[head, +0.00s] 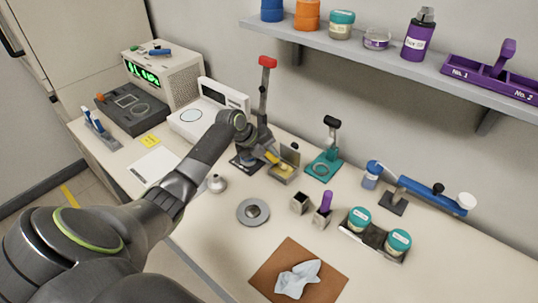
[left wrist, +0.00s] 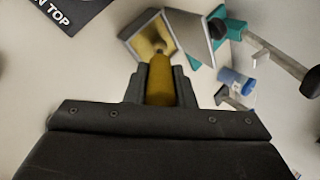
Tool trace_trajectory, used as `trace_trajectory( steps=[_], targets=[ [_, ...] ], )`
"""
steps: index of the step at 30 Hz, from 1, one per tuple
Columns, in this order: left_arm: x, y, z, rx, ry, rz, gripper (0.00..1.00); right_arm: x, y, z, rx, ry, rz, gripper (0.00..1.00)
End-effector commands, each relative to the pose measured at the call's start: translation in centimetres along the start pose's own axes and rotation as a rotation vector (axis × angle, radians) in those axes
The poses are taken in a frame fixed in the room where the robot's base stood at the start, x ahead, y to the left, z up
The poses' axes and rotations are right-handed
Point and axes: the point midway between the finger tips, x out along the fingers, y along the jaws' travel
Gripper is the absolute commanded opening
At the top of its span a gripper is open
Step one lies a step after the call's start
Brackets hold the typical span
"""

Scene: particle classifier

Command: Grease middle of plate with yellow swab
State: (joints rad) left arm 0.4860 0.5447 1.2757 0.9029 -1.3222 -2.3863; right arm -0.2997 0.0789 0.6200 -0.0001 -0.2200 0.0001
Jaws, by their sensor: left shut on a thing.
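My left gripper (head: 262,154) is shut on the yellow swab (left wrist: 160,82), which also shows as a small yellow piece in the head view (head: 272,158). The swab points at a small open box (left wrist: 150,35) with a yellowish inside and a raised lid (left wrist: 190,34). In the head view this box (head: 282,173) is right beside the gripper. I cannot tell whether the swab tip touches the inside. A round grey plate (head: 242,212) with a dark knob-like middle lies on the table, in front of the box. My right gripper is not in view.
A red-handled press (head: 267,62) and a teal stand (head: 325,168) stand close to the gripper. Two square cups (head: 299,203), a tray of teal-lidded jars (head: 372,238) and a brown mat (head: 275,262) with a cloth lie around the plate. The table left of the mat is clear.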

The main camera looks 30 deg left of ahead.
Motion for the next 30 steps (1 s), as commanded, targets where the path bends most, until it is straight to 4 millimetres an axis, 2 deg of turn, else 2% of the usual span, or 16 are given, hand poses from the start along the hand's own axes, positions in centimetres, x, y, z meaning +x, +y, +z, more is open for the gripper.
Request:
trace_trajectory(
  steps=[10, 30],
  targets=[
    [-0.3, -0.1, 0.0, -0.001, 0.001, 0.002, 0.0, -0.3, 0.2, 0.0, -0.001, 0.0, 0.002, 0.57],
    [-4.8, -3.2, 0.4, 0.0, -0.001, 0.001, 0.0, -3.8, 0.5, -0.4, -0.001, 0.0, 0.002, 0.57]
  ],
)
